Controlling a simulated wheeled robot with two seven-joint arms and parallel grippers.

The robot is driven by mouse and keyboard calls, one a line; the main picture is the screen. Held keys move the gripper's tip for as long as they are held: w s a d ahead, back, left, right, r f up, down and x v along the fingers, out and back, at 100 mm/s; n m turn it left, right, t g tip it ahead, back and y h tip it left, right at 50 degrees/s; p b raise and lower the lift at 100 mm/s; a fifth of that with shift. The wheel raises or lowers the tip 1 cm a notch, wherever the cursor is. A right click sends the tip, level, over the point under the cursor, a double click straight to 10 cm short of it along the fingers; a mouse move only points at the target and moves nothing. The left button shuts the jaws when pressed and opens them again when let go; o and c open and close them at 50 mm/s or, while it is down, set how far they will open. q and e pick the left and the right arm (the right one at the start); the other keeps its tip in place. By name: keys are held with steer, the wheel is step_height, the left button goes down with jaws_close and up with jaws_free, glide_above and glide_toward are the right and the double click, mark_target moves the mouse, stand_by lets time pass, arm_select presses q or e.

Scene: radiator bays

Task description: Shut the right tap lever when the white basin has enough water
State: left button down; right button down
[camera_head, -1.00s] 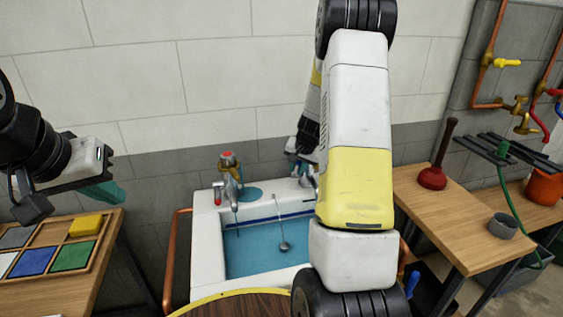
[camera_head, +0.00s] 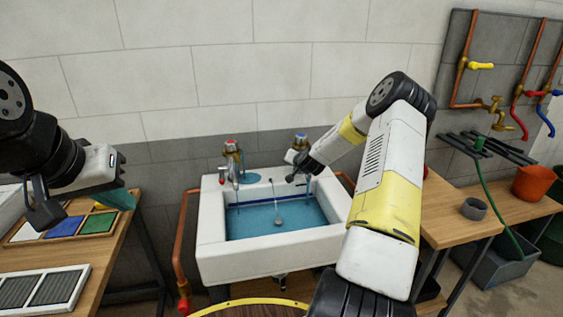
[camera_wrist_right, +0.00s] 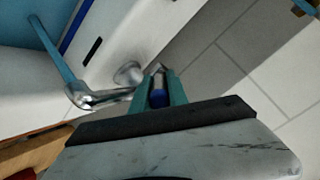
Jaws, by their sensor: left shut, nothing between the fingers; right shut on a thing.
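The white basin (camera_head: 212,255) stands against the wall with blue water (camera_head: 275,218) in it. A dark blue line runs along its inner back wall, just above the water surface. The right tap (camera_head: 300,142) has a blue cap; its chrome spout (camera_wrist_right: 88,98) shows in the right wrist view with a blue stream (camera_wrist_right: 46,40) coming from it. My right gripper (camera_wrist_right: 160,82) is shut on a blue-marked part of the right tap, apparently its lever, mostly hidden between the teal fingers. My left gripper (camera_head: 122,199) is shut and empty, above the left table.
A red-capped left tap (camera_head: 231,158) stands on the basin's back edge. Copper pipes (camera_head: 181,245) flank the basin. A tray of coloured tiles (camera_head: 65,226) lies on the left table. A grey cup (camera_head: 474,209) stands on the right table. A round wooden top sits in front.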

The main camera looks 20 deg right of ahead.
steer(key=f+t, duration=0.1)
steer(key=t, duration=0.2)
steer(key=shift+s+a+f, duration=0.1)
steer(key=shift+s+f, duration=0.2)
steer(key=shift+f, duration=0.1)
steer(key=shift+f+t, duration=0.25)
steer(key=shift+t, duration=0.4)
steer(key=shift+f+t, duration=0.2)
steer(key=shift+t, duration=0.45)
steer(key=c, duration=1.6)
jaws_free()
steer(key=shift+o, duration=0.2)
steer(key=s, duration=0.7)
steer(key=shift+s, duration=0.4)
